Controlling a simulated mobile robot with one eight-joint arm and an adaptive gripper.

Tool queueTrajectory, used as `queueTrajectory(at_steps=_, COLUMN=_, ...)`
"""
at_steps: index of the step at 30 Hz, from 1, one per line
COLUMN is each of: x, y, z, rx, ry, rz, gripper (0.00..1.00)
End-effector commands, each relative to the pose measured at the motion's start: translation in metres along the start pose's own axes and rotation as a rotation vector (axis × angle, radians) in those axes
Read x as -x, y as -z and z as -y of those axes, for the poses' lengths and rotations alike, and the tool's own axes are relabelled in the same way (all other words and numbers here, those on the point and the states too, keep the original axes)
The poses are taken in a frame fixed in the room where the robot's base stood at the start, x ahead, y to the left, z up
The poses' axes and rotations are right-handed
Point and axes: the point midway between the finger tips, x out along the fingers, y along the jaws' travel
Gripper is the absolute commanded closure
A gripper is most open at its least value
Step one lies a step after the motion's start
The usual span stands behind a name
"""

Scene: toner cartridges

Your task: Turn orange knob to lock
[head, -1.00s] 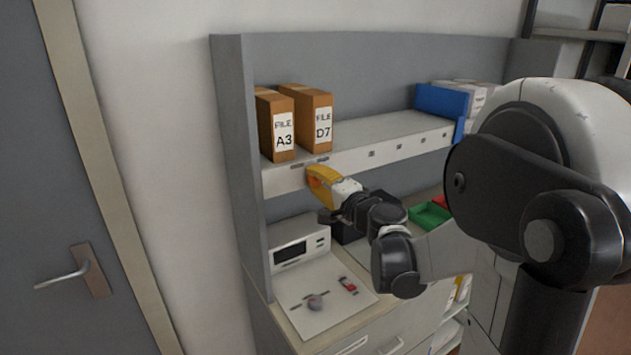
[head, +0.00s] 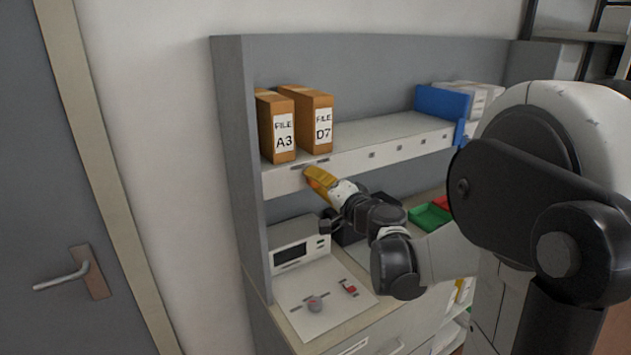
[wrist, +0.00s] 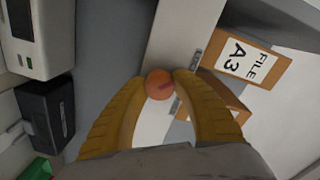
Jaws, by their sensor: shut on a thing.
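The orange knob (wrist: 159,83) shows in the wrist view as a small round disc with a darker reddish mark on its face. It is in front of the white shelf edge (wrist: 176,42). My gripper (wrist: 160,86) has yellow curved fingers, one on each side of the knob, and is shut on it. In the head view my gripper (head: 320,182) is at the shelf's front edge, below the file boxes. There its fingers hide most or all of the knob.
Two brown file boxes, A3 (head: 277,126) and D7 (head: 312,118), stand on the shelf just above my gripper. A white device (head: 298,248) with a dark display is below. A green tray (head: 430,216) lies to the right.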

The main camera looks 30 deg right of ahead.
Motion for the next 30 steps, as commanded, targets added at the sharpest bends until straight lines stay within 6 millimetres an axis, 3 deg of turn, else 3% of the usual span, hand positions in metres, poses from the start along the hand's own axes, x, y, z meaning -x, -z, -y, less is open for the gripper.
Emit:
queueTrajectory(at_steps=2, x=0.000, y=0.001, z=0.000, rx=-0.001, ry=0.000, rz=-0.001, gripper=1.00)
queueTrajectory(at_steps=3, x=-0.001, y=0.001, z=0.000, rx=-0.001, ry=0.000, rz=-0.001, gripper=0.60)
queueTrajectory(at_steps=5, x=0.000, y=0.001, z=0.000, rx=-0.001, ry=0.000, rz=-0.001, gripper=0.45)
queueTrajectory(at_steps=17, x=0.008, y=0.001, z=0.000, rx=-0.001, ry=-0.001, rz=-0.002, gripper=0.45)
queueTrajectory(at_steps=30, x=0.097, y=0.001, z=0.000, rx=-0.001, ry=-0.001, rz=-0.004, gripper=0.45)
